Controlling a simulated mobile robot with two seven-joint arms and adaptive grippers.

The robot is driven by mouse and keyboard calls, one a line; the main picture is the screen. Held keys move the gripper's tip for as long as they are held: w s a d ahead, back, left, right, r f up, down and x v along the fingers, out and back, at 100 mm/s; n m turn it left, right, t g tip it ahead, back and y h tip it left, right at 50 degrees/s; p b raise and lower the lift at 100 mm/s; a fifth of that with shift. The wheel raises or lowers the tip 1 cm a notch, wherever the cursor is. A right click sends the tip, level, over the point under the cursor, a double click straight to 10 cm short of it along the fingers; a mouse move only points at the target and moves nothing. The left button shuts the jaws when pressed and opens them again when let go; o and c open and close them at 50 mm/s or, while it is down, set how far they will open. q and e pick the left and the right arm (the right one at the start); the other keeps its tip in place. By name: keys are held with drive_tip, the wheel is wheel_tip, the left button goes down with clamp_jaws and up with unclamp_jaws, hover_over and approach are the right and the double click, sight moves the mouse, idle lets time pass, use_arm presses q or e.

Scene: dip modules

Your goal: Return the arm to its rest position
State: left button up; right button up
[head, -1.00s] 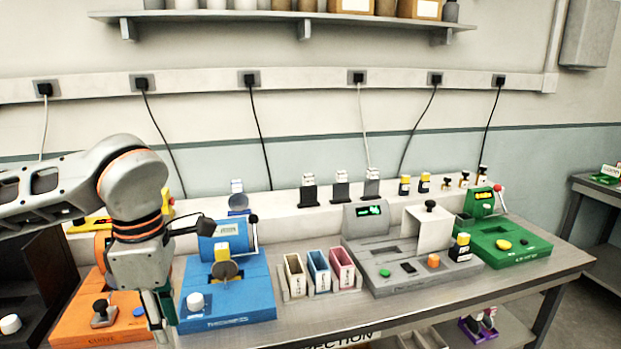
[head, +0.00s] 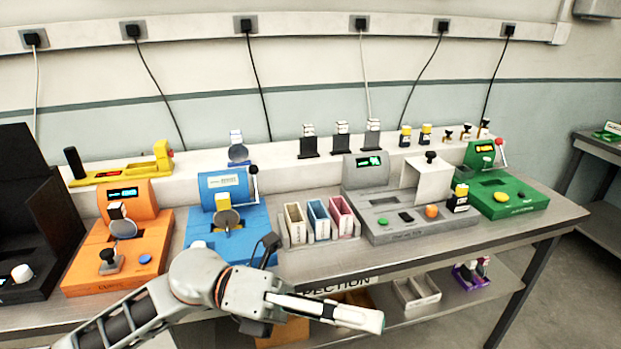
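My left arm (head: 190,285) comes in from the lower left, bent at a grey joint in front of the blue machine. My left gripper (head: 365,318) points right, in front of the table's front edge and low in the head view. It is seen from the side, so I cannot tell whether its fingers are open or shut. No held object shows at it. My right gripper is not in view.
On the table (head: 540,225) stand an orange machine (head: 85,265), a blue machine (head: 258,225) partly behind my arm, three small bins (head: 318,222), a grey machine (head: 385,233) and a green machine (head: 520,192). A lower shelf (head: 490,300) holds trays.

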use_arm(q)
drive_tip(key=w+a+f+n+t+h, duration=0.1)
drive_tip(key=w+a+n+t+h, duration=0.3)
drive_tip(key=w+n+t, duration=0.9)
drive_tip(key=w+a+f+n+t+y, duration=0.1)
drive_tip(key=a+f+n+t+y, duration=0.4)
drive_tip(key=n, duration=0.4)
drive_tip(key=w+a+f+n+t+y, duration=0.1)
drive_tip(key=a+f+n+t+y, duration=0.3)
drive_tip(key=f+n, duration=0.4)
drive_tip(key=s+a+f+n+y, duration=0.2)
drive_tip(key=a+f+n+y, duration=0.15)
drive_tip(key=f, duration=0.35)
drive_tip(key=s+a+f+n+y, duration=0.1)
drive_tip(key=a+f+n+y, duration=0.25)
drive_tip(key=f, duration=0.45)
drive_tip(key=s+a+f+n+g+y, duration=0.1)
drive_tip(key=s+a+f+n+g, duration=0.1)
drive_tip(key=s+f, duration=0.4)
drive_tip(key=s+a+f+n+g+y, duration=0.2)
drive_tip(key=s+a+f+n+g, duration=0.1)
drive_tip(key=f, duration=0.5)
drive_tip(key=s+a, duration=0.1)
drive_tip(key=s, duration=0.1)
drive_tip(key=shift+s+a+f, duration=0.15)
drive_tip(key=shift+s+f, duration=0.1)
drive_tip(key=shift+s, duration=0.15)
drive_tip(key=shift+c, duration=0.4)
drive_tip(key=c, duration=0.6)
clamp_jaws()
